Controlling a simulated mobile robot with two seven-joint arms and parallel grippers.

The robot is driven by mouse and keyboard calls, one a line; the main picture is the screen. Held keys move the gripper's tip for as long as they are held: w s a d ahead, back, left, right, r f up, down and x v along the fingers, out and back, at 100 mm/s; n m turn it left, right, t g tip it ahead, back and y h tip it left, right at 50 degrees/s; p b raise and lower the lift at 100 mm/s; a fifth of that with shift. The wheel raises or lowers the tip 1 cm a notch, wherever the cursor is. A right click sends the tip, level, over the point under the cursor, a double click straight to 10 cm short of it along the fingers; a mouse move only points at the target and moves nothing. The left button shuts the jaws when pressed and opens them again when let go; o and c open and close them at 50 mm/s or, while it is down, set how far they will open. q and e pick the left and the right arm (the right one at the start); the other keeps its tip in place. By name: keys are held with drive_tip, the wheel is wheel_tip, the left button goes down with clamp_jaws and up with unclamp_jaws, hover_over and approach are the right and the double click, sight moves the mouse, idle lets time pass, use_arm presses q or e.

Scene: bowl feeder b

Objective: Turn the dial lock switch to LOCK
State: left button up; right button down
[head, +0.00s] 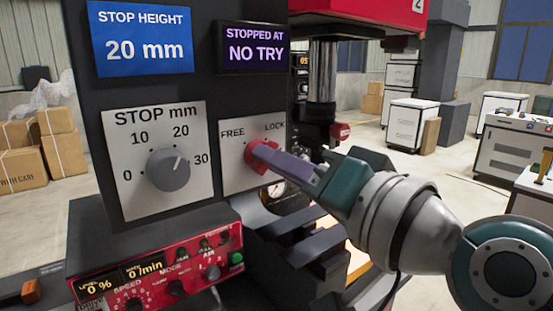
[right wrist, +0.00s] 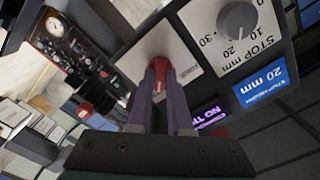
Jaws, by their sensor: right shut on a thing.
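The dial lock switch (head: 262,157) is a red knob on a white plate marked FREE at left and LOCK at right. My right gripper (head: 268,160) reaches it from the right and is shut on the red knob. In the right wrist view the two fingers (right wrist: 165,85) close around the red switch (right wrist: 158,70). The fingers hide part of the knob, so I cannot tell which way it points. The grey STOP mm dial (head: 168,170) is left of it, with its mark between 20 and 30. My left gripper is not in view.
A blue STOP HEIGHT sign (head: 142,38) reads 20 mm. A dark display (head: 254,46) reads STOPPED AT NO TRY. A red control box (head: 155,268) with small knobs sits below the panel. A metal column and a gauge stand close behind my right gripper.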

idle(0.5)
drive_tip(key=c, duration=0.8)
unclamp_jaws()
drive_tip(key=shift+c, duration=0.2)
drive_tip(key=shift+s+d, duration=0.1)
drive_tip(key=b+v, duration=0.2)
drive_tip(key=v, duration=0.7)
drive_tip(key=shift+s+d, duration=0.2)
drive_tip(key=shift+s, duration=0.05)
